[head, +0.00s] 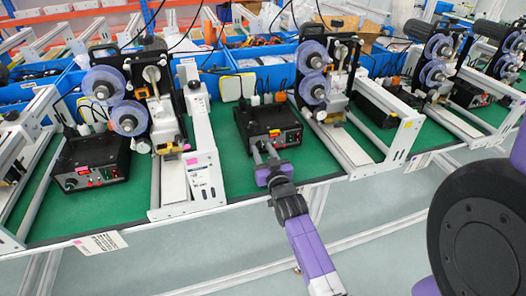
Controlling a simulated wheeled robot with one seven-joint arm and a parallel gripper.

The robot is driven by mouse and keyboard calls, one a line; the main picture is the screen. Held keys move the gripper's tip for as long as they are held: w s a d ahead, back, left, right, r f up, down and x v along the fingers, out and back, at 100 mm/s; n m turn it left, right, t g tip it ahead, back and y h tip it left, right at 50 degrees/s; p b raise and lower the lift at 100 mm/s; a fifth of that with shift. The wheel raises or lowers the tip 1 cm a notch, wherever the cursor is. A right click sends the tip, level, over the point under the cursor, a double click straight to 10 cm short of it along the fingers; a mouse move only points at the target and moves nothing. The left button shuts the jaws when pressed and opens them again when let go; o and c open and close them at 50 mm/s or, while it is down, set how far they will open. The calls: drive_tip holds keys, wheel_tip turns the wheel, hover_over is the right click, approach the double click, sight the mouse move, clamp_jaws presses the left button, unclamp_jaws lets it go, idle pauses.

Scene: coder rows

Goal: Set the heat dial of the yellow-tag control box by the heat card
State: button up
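A black control box (258,122) stands on the green bench top in the middle of the head view. Its front panel has a reddish lit part and small controls. My gripper (263,151) reaches up to the left part of this panel, its grey fingertips at or just in front of it. The fingers hide that part of the panel, so I cannot tell whether they touch a dial. Another black control box (91,166) with a pink tag and front knobs stands at the left.
Coder machines with purple reels (129,117) and white metal frames (202,150) stand on both sides of the middle box. More boxes and machines (465,93) stand at the right. Blue bins (222,83) line the back. Open floor lies in front of the bench.

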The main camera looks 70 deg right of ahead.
clamp_jaws()
drive_tip(key=shift+m, duration=2.1)
unclamp_jaws()
drive_tip(key=shift+a, duration=0.1)
drive_tip(key=shift+b+v, duration=0.55)
drive_tip(key=shift+v, duration=3.3)
